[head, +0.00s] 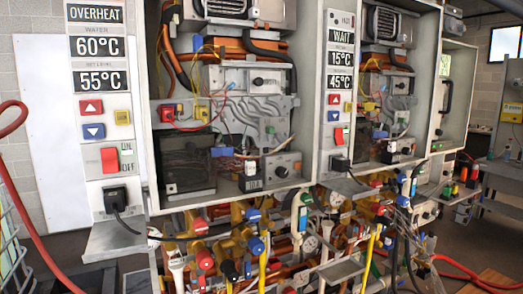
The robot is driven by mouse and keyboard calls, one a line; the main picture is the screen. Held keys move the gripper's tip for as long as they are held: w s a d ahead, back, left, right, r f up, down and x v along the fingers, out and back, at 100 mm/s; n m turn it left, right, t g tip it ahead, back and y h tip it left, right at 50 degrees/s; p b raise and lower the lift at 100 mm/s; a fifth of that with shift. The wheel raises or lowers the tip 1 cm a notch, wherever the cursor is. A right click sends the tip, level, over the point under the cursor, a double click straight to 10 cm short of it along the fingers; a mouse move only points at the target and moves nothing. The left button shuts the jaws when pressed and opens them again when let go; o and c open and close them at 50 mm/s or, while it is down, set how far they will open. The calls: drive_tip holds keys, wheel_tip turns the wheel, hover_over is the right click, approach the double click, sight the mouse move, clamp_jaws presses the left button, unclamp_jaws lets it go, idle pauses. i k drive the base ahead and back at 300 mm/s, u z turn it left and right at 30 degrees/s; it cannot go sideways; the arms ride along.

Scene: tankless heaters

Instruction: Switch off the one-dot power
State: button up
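The left heater (230,120) has a side panel whose lit displays (97,47) read OVERHEAT, 60°C and 55°C. A red rocker switch (109,160) sits low on that panel beside ON and OFF labels. A black plug (115,198) with a cord is in the socket under it. The second heater's panel has displays (340,58) reading WAIT, 15°C and 45°C, with a red switch (339,136) and a black plug (341,163) below. I cannot make out dot marks or which way the rockers are tipped. My gripper is not in view.
Red, blue and yellow buttons (92,131) sit above the left switch. A grey shelf (112,240) juts out under the left plug. Valves and pipes (240,240) crowd below the heaters. A red hose (30,215) curves at the far left.

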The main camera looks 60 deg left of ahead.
sight(110, 159)
drive_tip(key=u, duration=2.95)
drive_tip(key=k, duration=0.85)
drive_tip(key=z, duration=0.05)
drive_tip(key=i, duration=0.85)
drive_tip(key=z, duration=0.05)
